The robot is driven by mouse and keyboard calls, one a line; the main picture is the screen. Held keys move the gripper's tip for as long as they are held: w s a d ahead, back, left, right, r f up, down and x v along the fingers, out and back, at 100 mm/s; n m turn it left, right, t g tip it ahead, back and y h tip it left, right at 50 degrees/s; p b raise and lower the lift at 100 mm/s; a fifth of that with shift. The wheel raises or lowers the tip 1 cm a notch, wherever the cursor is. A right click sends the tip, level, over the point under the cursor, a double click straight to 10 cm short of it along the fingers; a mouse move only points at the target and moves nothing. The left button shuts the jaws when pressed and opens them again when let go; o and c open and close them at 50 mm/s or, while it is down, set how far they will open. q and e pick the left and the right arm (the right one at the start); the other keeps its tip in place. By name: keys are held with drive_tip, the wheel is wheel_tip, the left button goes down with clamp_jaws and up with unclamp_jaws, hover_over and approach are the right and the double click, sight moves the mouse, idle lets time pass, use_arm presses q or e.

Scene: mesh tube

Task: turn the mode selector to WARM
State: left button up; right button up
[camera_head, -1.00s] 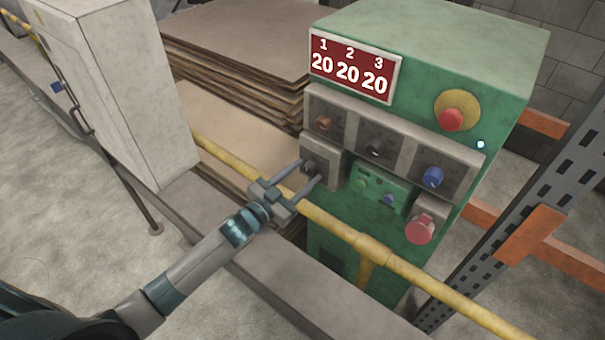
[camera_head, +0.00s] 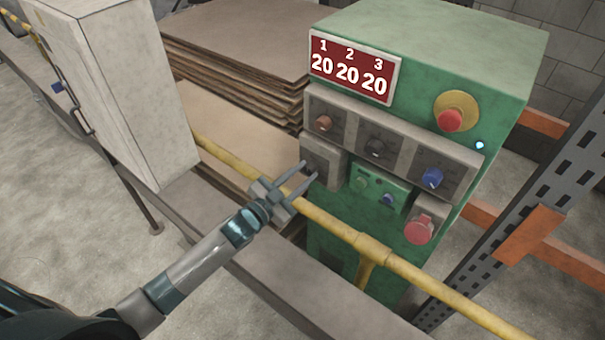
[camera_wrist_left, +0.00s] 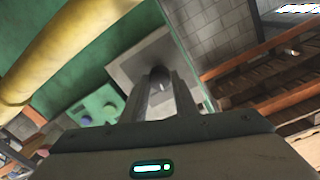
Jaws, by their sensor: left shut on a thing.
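The green control cabinet (camera_head: 470,40) stands at the right of the head view. A grey box (camera_head: 328,160) sits low on the left of its front. My left gripper (camera_head: 308,170) reaches this box from the left. In the wrist view, its two fingers (camera_wrist_left: 165,98) are shut on a small grey knob (camera_wrist_left: 158,77) that stands out from a square plate (camera_wrist_left: 128,69). The fingers hide part of the knob, and no markings for its setting, such as WARM, can be read. My right gripper is not in view.
Above are an orange-brown knob (camera_head: 323,123), a black knob (camera_head: 375,148) and a blue knob (camera_head: 432,178). Red buttons (camera_head: 450,119) and (camera_head: 420,230) are at the right. A yellow rail (camera_head: 330,222) crosses under my gripper. A display (camera_head: 350,68) reads 20, 20, 20.

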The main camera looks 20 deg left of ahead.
use_arm(q)
drive_tip(key=m, duration=0.3)
drive_tip(key=shift+p, duration=0.3)
drive_tip(key=shift+d+m, duration=0.1)
drive_tip(key=shift+m, duration=1.7)
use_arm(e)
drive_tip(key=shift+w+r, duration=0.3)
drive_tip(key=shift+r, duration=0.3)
use_arm(q)
drive_tip(key=o, duration=1.1)
drive_tip(key=shift+c, duration=0.2)
drive_tip(key=shift+s, duration=0.15)
drive_tip(key=b+v, duration=0.3)
drive_tip(key=v, duration=1.4)
drive_tip(key=shift+r+b, duration=0.2)
drive_tip(key=shift+b, duration=0.15)
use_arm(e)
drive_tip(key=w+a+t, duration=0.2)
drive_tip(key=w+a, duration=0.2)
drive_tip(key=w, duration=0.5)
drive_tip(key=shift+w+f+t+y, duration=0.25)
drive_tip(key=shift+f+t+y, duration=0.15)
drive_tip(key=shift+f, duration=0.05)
